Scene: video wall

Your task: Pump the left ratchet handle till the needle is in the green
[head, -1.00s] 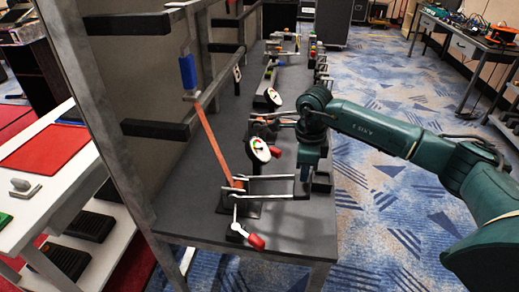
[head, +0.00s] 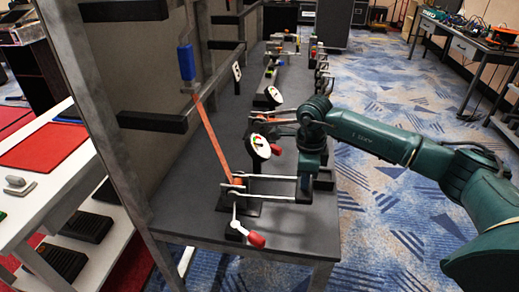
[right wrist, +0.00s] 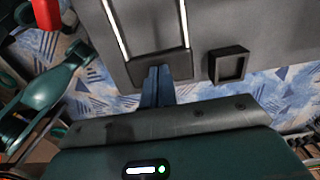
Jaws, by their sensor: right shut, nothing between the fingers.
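The near ratchet has a handle of two pale rods (head: 268,196) with a dark crossbar, running right from its base toward the bench's front edge. An orange strap (head: 213,140) rises from it to a blue block (head: 186,62). Its round white gauge (head: 262,145) shows a coloured band, but the needle is too small to read. My right gripper (head: 305,192) is shut and empty at the handle's outer end. In the right wrist view its fingers (right wrist: 156,86) are at the crossbar (right wrist: 150,66), overlapping its edge; contact is unclear. My left gripper is out of view.
A red-gripped lever (head: 256,239) sits on the near end of the bench (head: 190,215). A second gauge (head: 273,95) and more mechanisms stand farther along. A square black frame (right wrist: 228,65) lies beside the crossbar. Carpet floor is open to the right.

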